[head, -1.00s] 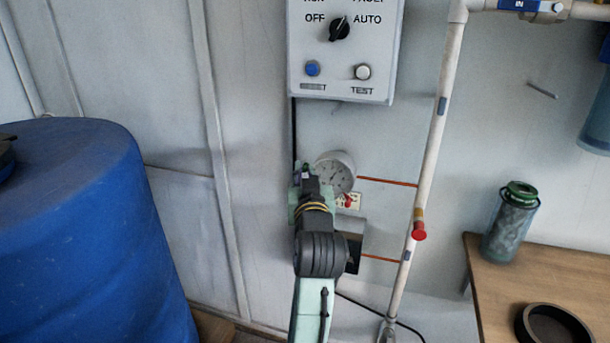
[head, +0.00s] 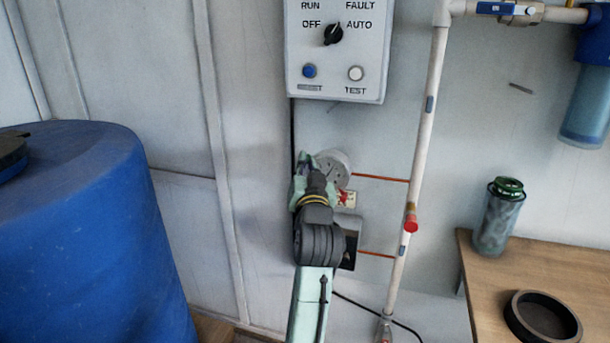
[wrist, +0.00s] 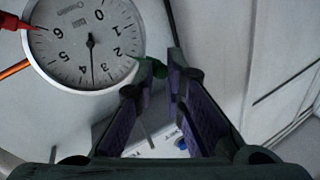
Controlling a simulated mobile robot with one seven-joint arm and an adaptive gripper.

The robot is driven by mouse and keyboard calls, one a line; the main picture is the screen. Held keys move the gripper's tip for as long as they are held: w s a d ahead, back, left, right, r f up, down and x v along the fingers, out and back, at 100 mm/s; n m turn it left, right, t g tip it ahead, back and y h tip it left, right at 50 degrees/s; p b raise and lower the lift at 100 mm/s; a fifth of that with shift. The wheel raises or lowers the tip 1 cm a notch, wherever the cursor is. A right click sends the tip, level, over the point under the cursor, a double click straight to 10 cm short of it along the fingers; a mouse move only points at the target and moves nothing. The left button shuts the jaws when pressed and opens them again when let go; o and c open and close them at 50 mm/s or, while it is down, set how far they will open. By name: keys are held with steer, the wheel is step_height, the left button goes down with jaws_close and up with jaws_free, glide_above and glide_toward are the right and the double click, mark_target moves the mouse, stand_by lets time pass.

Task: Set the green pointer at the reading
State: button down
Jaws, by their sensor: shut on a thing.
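The round white gauge (head: 337,165) is on the wall; it also shows in the wrist view (wrist: 75,65), turned nearly upside down. Its black needle (wrist: 92,62) points between 3 and 4. The green pointer (wrist: 157,67) is a small tab at the gauge's rim, near the 1 and 2 side. My gripper (wrist: 160,70) is shut on this tab, with the fingertips partly hiding it. In the head view my gripper (head: 305,165) is at the left edge of the gauge and covers part of it. A red pointer (wrist: 18,22) sits at the rim near 6.
The control box (head: 335,50) hangs above the gauge. A white vertical pipe (head: 430,110) with a red knob (head: 411,224) stands to the right. A blue barrel (head: 90,230) is at left, a wooden table (head: 490,290) at right.

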steer(key=shift+s+d+r+m+t+h+b, duration=0.15)
steer(key=shift+d+m+h+b, duration=0.1)
steer(key=shift+m, duration=0.3)
steer(key=shift+d+r+m+t+h+b, duration=0.1)
steer(key=shift+r+m+t+h+b, duration=0.1)
steer(key=shift+m, duration=0.35)
steer(key=c, duration=1.6)
jaws_free()
steer(key=shift+c, duration=0.2)
steer(key=s+f, duration=0.2)
steer(key=s, duration=0.9)
steer(key=shift+s+d+f, duration=0.15)
steer(key=shift+s+d, duration=0.1)
steer(key=shift+s, duration=0.15)
